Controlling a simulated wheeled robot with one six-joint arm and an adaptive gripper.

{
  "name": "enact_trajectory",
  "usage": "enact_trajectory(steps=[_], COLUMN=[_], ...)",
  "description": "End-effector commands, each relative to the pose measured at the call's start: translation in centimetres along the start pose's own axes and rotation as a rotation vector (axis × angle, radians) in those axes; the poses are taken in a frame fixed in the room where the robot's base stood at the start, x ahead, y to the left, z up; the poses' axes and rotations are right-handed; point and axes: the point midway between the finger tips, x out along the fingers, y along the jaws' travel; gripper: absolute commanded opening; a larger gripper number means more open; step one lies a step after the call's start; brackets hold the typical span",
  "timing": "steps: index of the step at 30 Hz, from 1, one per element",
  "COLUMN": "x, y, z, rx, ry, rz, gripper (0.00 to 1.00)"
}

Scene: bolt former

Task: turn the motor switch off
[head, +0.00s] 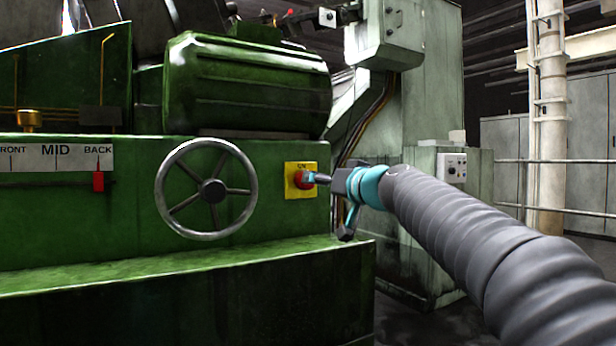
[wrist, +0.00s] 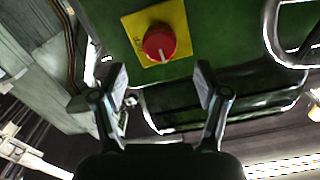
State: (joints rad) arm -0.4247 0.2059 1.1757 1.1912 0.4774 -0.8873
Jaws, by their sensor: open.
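The motor switch is a red rotary knob on a square yellow plate (head: 291,192) on the green machine's front, with lettering that looks like "ON" at its top. In the wrist view the red knob (wrist: 159,42) shows whole, its white mark pointing at the picture's bottom edge. This view is turned over, so the mark points up toward the lettering. My gripper (head: 316,178) is just right of the knob in the head view and hides part of it. In the wrist view my gripper (wrist: 160,82) is open and empty, its fingers apart and short of the knob.
A handwheel (head: 208,189) is left of the switch. A red slider (head: 98,181) sits at BACK on a white scale farther left. A green motor housing (head: 246,86) bulges above the switch. A ledge (head: 170,275) juts out below. A grey cabinet (head: 452,205) stands behind my arm.

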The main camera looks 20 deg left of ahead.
Motion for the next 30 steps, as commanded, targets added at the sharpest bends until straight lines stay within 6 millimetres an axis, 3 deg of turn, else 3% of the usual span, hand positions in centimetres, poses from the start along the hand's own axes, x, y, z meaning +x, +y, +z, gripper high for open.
enact_trajectory(steps=[6,12,26,30], x=[4.0,6.4,7.4,7.4], y=[-0.1,0.0,0.0,0.0], z=[-0.3,-0.2,0.0,0.0], rx=[0.002,0.001,0.0,0.001], ry=[-0.001,0.0,0.001,0.0], rz=[-0.001,0.001,0.001,0.001], gripper=[0.73,0.73,0.73,0.43])
